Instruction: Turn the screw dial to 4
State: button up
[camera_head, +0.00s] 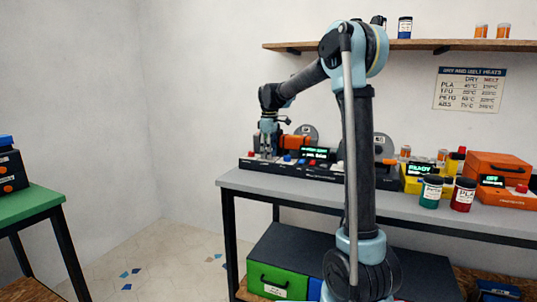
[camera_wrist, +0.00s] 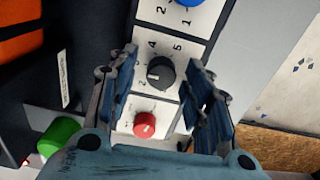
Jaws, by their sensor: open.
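A dark grey round dial (camera_wrist: 160,72) sits on a white plate in the wrist view, with the numbers 4 and 5 printed above it and a 2 below left. A small light mark shows on the dial, but I cannot tell exactly which number it points to. No label naming it the screw dial is readable. My gripper (camera_wrist: 161,76) is open, with one finger on each side of the dial and a gap to it in the picture. In the head view my gripper (camera_head: 268,147) hangs over the left end of the long dark control panel (camera_head: 318,172).
A red button (camera_wrist: 145,123) is just below the dial, and a blue knob (camera_wrist: 187,2) is above it. A green knob (camera_wrist: 60,136) is at lower left. The panel stands on a grey table (camera_head: 290,188). Jars (camera_head: 431,191) and an orange box (camera_head: 498,168) are farther right.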

jog(key=shift+c, duration=0.6)
grip_shut()
jog(key=shift+m, duration=0.3)
jog(key=c, duration=1)
grip_release()
jog(key=m, duration=0.5)
jog(key=shift+w, duration=0.1)
jog(key=shift+o, duration=0.2)
jog(key=m, duration=0.5)
jog(key=shift+m, duration=0.3)
jog(key=o, duration=1.1)
